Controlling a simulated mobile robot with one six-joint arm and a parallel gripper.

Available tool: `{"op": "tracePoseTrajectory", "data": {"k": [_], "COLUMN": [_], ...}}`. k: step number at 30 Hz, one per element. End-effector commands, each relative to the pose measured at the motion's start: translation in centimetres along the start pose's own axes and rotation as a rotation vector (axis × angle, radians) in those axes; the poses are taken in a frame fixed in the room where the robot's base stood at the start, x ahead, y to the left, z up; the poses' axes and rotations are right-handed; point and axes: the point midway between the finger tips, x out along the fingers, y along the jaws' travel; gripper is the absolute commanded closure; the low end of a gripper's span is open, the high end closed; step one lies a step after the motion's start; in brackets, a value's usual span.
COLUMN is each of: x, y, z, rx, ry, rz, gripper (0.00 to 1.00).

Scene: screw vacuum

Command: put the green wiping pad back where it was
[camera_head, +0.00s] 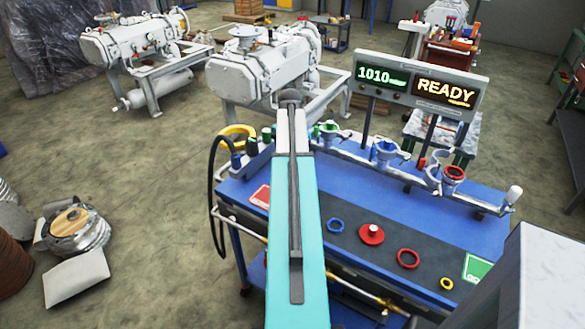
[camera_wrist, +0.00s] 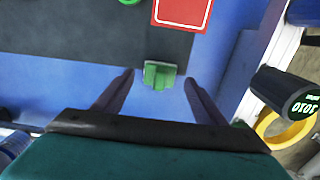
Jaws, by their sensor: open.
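In the wrist view a small green block, which looks like the wiping pad (camera_wrist: 160,74), sits at the edge of the dark mat (camera_wrist: 60,85) on the blue bench top. My gripper (camera_wrist: 159,82) is open, with one finger on each side of the pad and a visible gap to each. The height of the fingers above the bench is hard to tell. In the head view my arm reaches over the left part of the blue bench (camera_head: 400,203); the gripper's fingers and the pad are not clearly seen there.
A red card (camera_wrist: 182,12) lies beside the pad. A black gauge (camera_wrist: 285,95) and yellow ring (camera_wrist: 285,128) are at right. Metal vacuum fittings (camera_head: 385,152) line the back.

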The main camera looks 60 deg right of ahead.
Motion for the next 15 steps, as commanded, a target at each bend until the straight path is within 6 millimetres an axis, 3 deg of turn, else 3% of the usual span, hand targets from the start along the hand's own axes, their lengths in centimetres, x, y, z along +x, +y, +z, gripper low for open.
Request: {"op": "tracePoseTrajectory", "data": {"k": [15], "x": [-6.4], "y": [-0.1], "z": [-0.1], "rx": [0.0], "ry": [0.002], "rz": [-0.001], "gripper": [0.35]}}
